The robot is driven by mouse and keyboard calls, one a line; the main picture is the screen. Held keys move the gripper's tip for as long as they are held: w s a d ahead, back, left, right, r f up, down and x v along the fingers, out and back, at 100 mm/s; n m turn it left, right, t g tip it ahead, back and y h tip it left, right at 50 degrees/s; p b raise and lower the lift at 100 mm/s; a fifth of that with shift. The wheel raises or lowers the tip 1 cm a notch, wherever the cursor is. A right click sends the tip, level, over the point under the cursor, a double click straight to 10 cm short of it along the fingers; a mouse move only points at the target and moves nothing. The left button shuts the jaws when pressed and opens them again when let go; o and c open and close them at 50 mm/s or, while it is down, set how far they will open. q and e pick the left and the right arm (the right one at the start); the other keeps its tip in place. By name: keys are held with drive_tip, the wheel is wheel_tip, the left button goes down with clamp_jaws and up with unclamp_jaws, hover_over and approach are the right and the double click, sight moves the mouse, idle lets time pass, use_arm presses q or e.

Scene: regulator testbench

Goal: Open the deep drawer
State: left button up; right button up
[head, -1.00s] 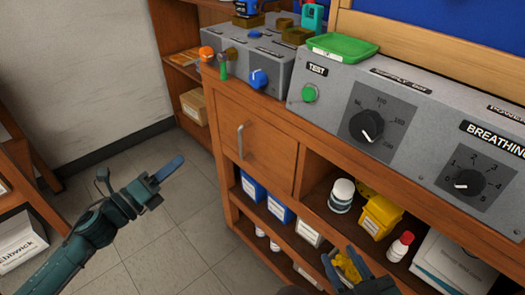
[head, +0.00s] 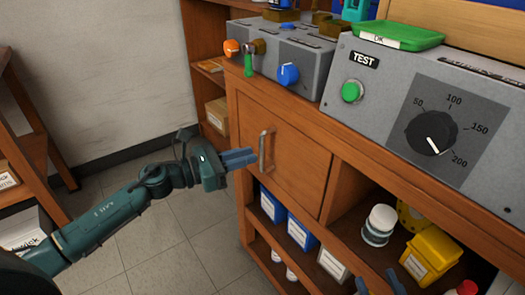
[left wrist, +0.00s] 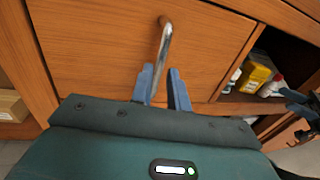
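The deep drawer (head: 292,172) is a wooden front under the bench top, and its face lies flush with the cabinet. Its vertical metal handle (head: 264,150) is near the front's left edge. The handle also shows in the left wrist view (left wrist: 165,42). My left gripper (head: 252,158) is right at the handle. In the left wrist view its two blue fingers (left wrist: 162,80) are apart, with the handle's lower part seemingly between them; contact cannot be told. My right gripper (head: 381,284) shows only its fingertips at the bottom edge, apart, before the lower shelves.
A grey panel with a green TEST button (head: 352,91) and a black dial (head: 431,132) stands on the bench, beside a smaller grey box (head: 308,63). Open shelves hold a white jar (head: 379,225) and a yellow bin (head: 430,255). The floor left of the cabinet is clear.

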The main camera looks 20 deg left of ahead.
sight(262, 168)
use_arm(q)
drive_tip(key=x, duration=0.5)
clamp_jaws()
idle(0.3)
